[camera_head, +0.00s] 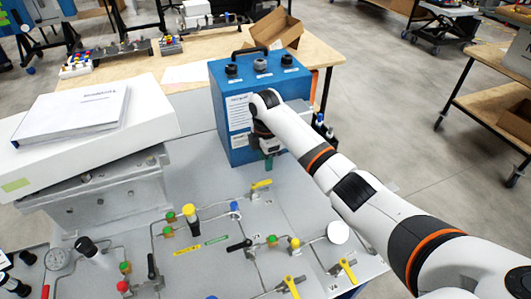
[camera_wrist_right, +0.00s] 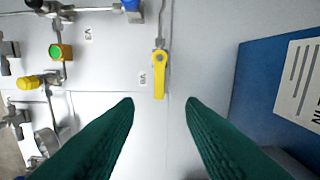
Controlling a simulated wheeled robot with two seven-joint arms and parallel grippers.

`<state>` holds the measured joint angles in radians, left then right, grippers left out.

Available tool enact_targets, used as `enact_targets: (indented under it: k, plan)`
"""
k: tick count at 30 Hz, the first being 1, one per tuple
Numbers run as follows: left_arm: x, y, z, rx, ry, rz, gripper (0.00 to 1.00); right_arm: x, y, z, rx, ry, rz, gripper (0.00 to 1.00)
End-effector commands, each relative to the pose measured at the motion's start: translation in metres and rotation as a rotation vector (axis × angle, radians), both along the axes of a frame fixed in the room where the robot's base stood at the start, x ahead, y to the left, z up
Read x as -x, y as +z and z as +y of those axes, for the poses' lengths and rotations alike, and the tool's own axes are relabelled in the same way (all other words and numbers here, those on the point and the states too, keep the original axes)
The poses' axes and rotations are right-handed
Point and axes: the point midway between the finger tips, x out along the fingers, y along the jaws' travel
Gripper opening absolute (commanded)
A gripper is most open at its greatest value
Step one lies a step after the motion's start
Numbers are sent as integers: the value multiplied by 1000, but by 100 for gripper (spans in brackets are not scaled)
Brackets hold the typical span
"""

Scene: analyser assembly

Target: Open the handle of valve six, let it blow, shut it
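A yellow valve handle (camera_wrist_right: 159,75) shows in the wrist view, beside a small label (camera_wrist_right: 142,79) that seems to read V6. The handle lies roughly in line with the thin pipe above it in that picture. In the head view it appears to be the yellow handle (camera_head: 262,183) at the panel's back middle. My right gripper (camera_wrist_right: 160,101) has two dark green fingers, open and empty. The handle's free end shows between the fingertips, apart from both. In the head view the right gripper (camera_head: 269,161) hangs in front of the blue box, above the panel. My left gripper is out of view.
A blue box (camera_head: 237,147) with knobs and a top handle stands just behind the right gripper. The grey panel (camera_head: 215,268) carries pipes, a gauge (camera_head: 60,260) and several other valves. A white box (camera_head: 160,122) with a binder (camera_head: 75,118) on it stands at left.

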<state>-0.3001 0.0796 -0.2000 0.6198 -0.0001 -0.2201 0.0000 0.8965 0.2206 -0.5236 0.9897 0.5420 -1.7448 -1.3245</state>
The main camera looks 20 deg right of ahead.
Motion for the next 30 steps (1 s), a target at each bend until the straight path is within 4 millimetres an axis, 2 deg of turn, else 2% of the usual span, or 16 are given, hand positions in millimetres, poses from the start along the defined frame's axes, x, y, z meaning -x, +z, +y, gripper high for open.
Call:
enact_targets:
  k: [3,9,30]
  plan:
    - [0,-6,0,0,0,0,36,-1,18,0,-1,0,-3,36]
    - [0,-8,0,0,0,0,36,0,33,0,-1,0,-1,36]
    - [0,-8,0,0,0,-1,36,0,34,0,0,0,0,36]
